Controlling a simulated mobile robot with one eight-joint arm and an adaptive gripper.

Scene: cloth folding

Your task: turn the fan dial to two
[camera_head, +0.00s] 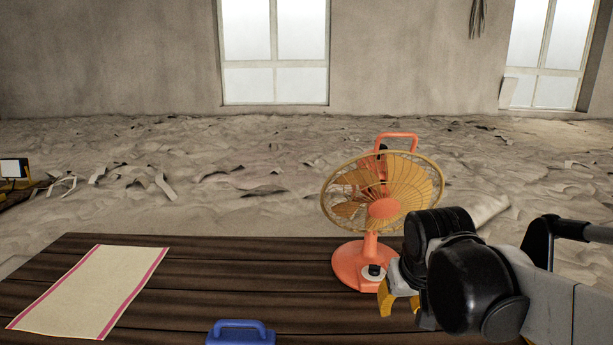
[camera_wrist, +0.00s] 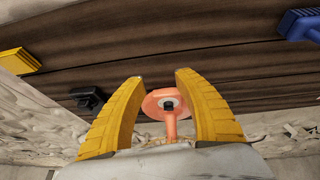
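An orange desk fan (camera_head: 383,207) stands upright on the dark wooden table, near its right far side. Its round base carries a white disc with a black dial (camera_head: 375,270) in the middle; the dial's setting is too small to read. My gripper (camera_head: 399,300) is just right of and in front of the base, with yellow fingers. In the wrist view the two fingers (camera_wrist: 159,77) are apart with nothing between the tips. The fan's base and dial (camera_wrist: 168,104) show in the gap beyond them. The fingers look clear of the dial, though the exact distance cannot be told.
A cream cloth with pink stripes (camera_head: 95,290) lies flat on the table (camera_head: 220,275) at left. A blue handled object (camera_head: 240,333) is at the front edge. The wrist view also shows a yellow block (camera_wrist: 17,61) and a black object (camera_wrist: 87,98). The table's middle is clear.

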